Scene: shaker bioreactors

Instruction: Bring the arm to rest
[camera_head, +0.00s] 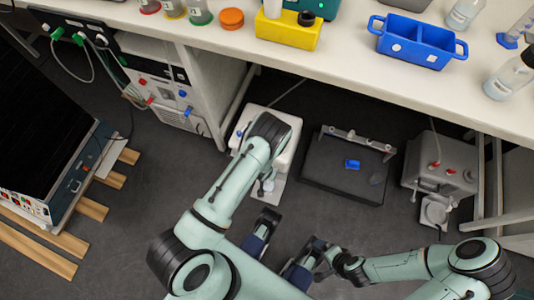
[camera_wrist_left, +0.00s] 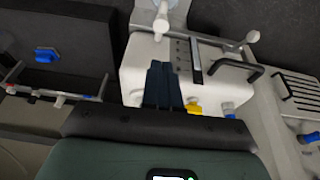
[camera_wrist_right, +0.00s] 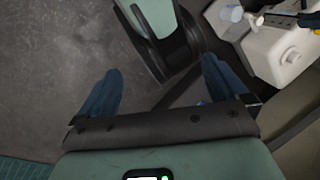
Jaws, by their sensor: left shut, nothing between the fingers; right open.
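My left arm (camera_head: 228,187) reaches up from the bottom of the head view, bent over a white device, and its gripper is hidden there. In the left wrist view my left gripper (camera_wrist_left: 163,66) is shut and empty, its dark fingers side by side in front of the white device (camera_wrist_left: 135,65). My right arm (camera_head: 405,266) comes in from the right, low in the head view. My right gripper (camera_head: 277,256) is open and empty beside the left arm.
A white bench (camera_head: 355,70) crosses the top, holding a blue caddy (camera_head: 413,49), yellow block (camera_head: 288,34) and bottles. Beneath it are the white device (camera_head: 285,155), a dark shaker box (camera_head: 325,175) and a grey device (camera_head: 440,165). Wooden slats (camera_head: 35,240) lie left.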

